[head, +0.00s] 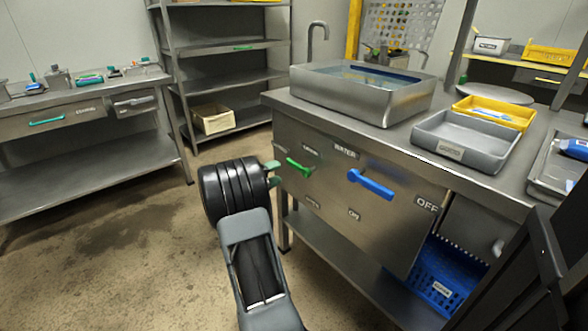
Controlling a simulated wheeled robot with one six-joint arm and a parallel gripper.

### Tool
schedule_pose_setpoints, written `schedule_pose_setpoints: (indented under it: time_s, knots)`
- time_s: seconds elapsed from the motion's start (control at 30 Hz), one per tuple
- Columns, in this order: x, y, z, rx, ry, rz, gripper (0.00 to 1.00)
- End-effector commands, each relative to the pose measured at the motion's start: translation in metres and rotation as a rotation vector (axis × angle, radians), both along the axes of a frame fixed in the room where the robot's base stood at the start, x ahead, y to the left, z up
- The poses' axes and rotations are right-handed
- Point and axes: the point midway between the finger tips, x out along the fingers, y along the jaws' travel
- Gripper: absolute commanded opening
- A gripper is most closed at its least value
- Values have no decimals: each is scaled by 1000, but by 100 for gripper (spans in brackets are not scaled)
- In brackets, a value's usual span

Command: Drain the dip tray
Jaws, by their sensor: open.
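A square steel basin (345,100) with water in it stands on the steel counter and looks like the dip tray. On the panel below are a green lever (300,167), with a small label above that is too blurred to read surely, and a blue lever (372,184) under a "WATER" label. Both levers slope down to the right. My gripper (276,174) is open at the panel's left edge, its greenish fingertips just left of the green lever. No contact with the lever is visible. The jaws look empty.
A grey tray (462,152) and a yellow tray (509,107) sit on the counter right of the basin. A blue crate (444,262) is on the lower shelf. A steel bench (75,165) and shelving (228,82) stand left and behind. The floor at left is clear.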

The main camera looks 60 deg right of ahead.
Motion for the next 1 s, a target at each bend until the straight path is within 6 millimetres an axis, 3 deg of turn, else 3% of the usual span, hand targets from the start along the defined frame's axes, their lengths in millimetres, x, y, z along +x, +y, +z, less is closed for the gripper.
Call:
schedule_pose_setpoints:
  time_s: [0.2, 0.4, 0.63, 0.97, 1.0]
  knots:
    - [-13, -40, -3, 1, -1, -1, 51]
    - [-22, -65, -2, 1, 0, 0, 51]
    - [-25, -78, 0, 0, 0, 2, 51]
    - [-26, -79, 0, 1, 1, 3, 51]
    - [-26, -79, 0, 1, 1, 3, 47]
